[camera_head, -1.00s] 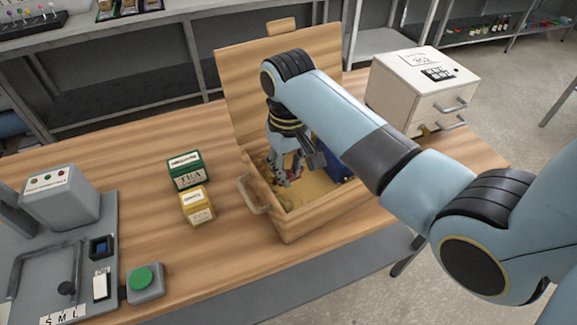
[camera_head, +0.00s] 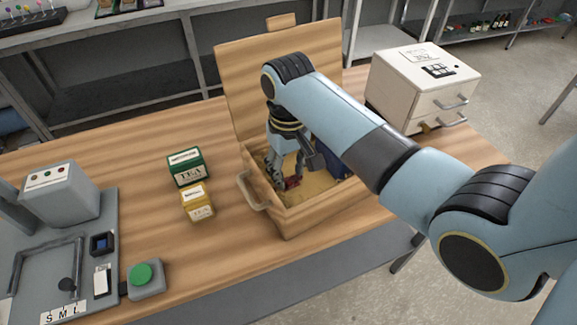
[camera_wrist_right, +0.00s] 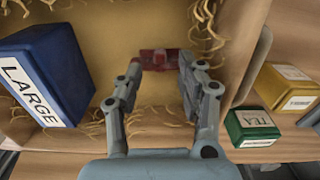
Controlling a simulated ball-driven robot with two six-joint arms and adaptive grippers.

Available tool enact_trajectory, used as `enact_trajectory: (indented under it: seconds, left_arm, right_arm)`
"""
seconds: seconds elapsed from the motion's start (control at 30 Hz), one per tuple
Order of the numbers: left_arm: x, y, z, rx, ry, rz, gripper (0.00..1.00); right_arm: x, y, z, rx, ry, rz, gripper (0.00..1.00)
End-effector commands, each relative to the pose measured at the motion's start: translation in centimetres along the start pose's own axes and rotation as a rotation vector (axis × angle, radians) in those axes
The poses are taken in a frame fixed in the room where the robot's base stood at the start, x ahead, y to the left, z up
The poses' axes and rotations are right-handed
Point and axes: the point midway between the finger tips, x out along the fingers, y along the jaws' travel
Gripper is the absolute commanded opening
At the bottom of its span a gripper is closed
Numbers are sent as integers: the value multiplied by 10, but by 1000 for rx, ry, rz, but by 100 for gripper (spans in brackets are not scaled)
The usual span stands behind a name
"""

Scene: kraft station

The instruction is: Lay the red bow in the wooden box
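The wooden box (camera_head: 320,213) stands on the table with its lid raised at the back. Yellow straw-like filler lies on its floor. My right gripper (camera_head: 290,178) points down inside the box. In the right wrist view, the red bow (camera_wrist_right: 160,60) fills the space between the gripper's two fingertips (camera_wrist_right: 161,64), which are against its sides. The bow also shows as a small red patch (camera_head: 292,183) low in the box in the head view, partly hidden by the fingers. Whether it touches the floor is unclear. My left gripper is not in view.
A blue box marked LARGE (camera_wrist_right: 45,75) is inside the wooden box, beside my right gripper. A green tea box (camera_head: 187,168) and a yellow one (camera_head: 198,203) stand left of it. A white drawer cabinet (camera_head: 420,90) stands to the right.

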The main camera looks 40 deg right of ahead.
Motion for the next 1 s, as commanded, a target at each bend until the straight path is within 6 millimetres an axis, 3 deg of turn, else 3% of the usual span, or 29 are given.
enact_trajectory:
  seconds: [0.17,0.27,0.67,0.73,1.0]
  left_arm:
    - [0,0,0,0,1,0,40]
    - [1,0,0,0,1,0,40]
    - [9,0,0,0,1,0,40]
    - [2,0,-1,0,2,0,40]
    - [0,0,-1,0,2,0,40]
  right_arm:
    - [-5,0,0,0,2,0,38]
    - [-17,0,-1,0,4,0,38]
    - [-106,0,-1,-1,4,0,38]
    - [-118,0,-1,0,3,-1,38]
    - [-132,0,0,0,2,0,38]
